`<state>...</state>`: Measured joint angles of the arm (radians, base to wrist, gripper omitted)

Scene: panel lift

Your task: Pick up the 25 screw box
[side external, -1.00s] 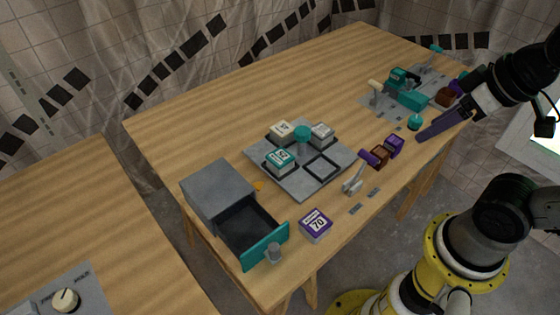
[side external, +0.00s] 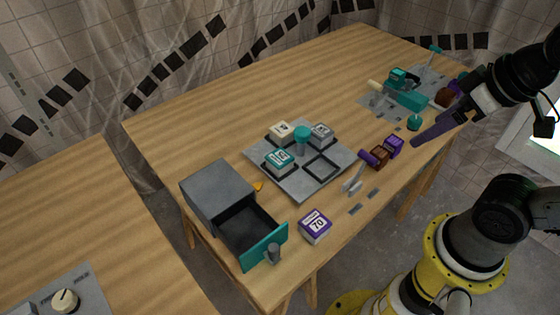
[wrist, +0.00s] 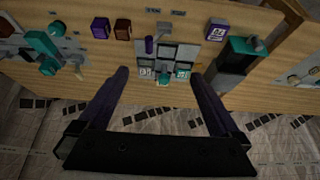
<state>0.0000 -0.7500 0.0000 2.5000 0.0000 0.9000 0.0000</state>
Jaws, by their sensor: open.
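A purple-edged box marked 70 (side external: 315,226) stands apart near the table's front edge. My gripper (side external: 416,143) is open and empty above the table's right part, away from these boxes. In the wrist view its fingers (wrist: 160,73) are spread, with the panel beyond them.
A grey drawer unit (side external: 217,190) stands left of the panel, its teal-fronted drawer (side external: 264,246) pulled open. A purple-handled lever (side external: 358,175), a brown block (side external: 379,157) and a purple block (side external: 394,145) are right of the panel. The table's back left is clear.

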